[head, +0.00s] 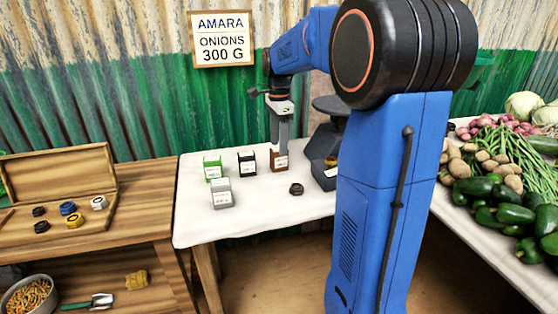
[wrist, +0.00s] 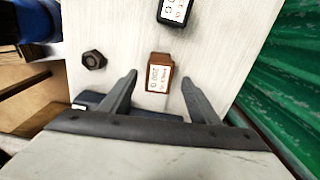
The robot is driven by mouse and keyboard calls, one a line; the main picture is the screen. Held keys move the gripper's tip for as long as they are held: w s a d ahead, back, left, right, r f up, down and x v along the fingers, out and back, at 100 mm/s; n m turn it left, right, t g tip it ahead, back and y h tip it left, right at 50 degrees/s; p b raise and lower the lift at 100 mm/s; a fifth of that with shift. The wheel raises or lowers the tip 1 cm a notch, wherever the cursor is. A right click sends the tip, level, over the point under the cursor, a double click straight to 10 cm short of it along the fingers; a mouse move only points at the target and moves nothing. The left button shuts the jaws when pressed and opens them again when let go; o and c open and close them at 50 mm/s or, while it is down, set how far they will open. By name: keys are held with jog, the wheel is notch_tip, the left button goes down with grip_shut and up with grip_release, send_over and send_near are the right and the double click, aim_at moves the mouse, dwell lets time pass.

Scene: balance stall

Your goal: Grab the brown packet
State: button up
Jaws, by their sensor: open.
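The brown packet (head: 279,161) stands on the white-covered table, at the right end of a short row of packets. In the wrist view the brown packet (wrist: 160,73) shows a white label and lies ahead of the fingertips, in line with the gap between them. My gripper (head: 281,141) points down over the packet in the head view and partly hides it. In the wrist view my gripper (wrist: 159,77) has its two fingers spread apart, with nothing held between them. I cannot tell how far the fingertips are above the packet.
A black packet (head: 247,163), a green packet (head: 212,168) and a grey packet (head: 222,194) stand to the left. A dark hex nut (head: 296,189) lies in front. A dark scale (head: 322,145) stands close on the right. The table's front left is clear.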

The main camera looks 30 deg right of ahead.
aim_at(279, 159)
jog(key=shift+s+f, duration=0.1)
jog(key=shift+f, duration=3.4)
jog(key=c, duration=1.3)
jog(key=shift+o, duration=0.2)
